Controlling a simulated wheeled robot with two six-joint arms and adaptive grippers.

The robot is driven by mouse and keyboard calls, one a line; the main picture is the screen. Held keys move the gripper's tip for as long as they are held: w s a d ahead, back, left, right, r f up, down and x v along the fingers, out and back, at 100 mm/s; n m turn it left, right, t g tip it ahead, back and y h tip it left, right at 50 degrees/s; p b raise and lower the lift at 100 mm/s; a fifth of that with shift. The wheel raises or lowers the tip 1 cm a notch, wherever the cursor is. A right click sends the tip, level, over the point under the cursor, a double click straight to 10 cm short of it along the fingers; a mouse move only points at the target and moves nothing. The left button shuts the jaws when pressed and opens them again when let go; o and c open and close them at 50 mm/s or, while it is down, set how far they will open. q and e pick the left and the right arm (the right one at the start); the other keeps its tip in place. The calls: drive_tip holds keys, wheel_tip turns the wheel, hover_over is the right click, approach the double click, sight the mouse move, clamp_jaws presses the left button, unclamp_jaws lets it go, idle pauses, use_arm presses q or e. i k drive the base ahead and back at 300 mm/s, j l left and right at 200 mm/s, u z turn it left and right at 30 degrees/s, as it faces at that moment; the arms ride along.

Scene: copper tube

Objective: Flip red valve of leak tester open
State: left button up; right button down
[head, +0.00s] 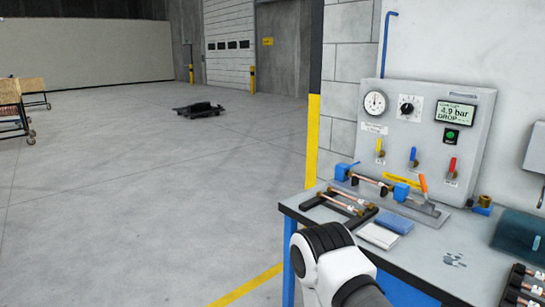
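The leak tester (400,112) is a grey panel standing at the back of the workbench on the right. Its red valve (452,165) is the rightmost of three small valves, and its lever stands about upright. A yellow-lever valve (379,145) and a blue-lever valve (413,154) are to its left. The display (455,112) reads about 4.9 bar and DROP. In front of the panel, a copper tube (371,180) lies in a fixture with blue blocks and an orange handle (423,183). Neither gripper shows; only a link of my arm is visible at the bottom, apart from the valve.
The floor on the left is mostly clear.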

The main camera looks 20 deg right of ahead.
sight(452, 165)
drive_tip(key=z, duration=0.4)
drive_tip(key=i+z, duration=0.1)
drive_tip(key=z, duration=0.7)
drive_tip(key=i+j+z, duration=0.1)
drive_tip(key=z, duration=0.35)
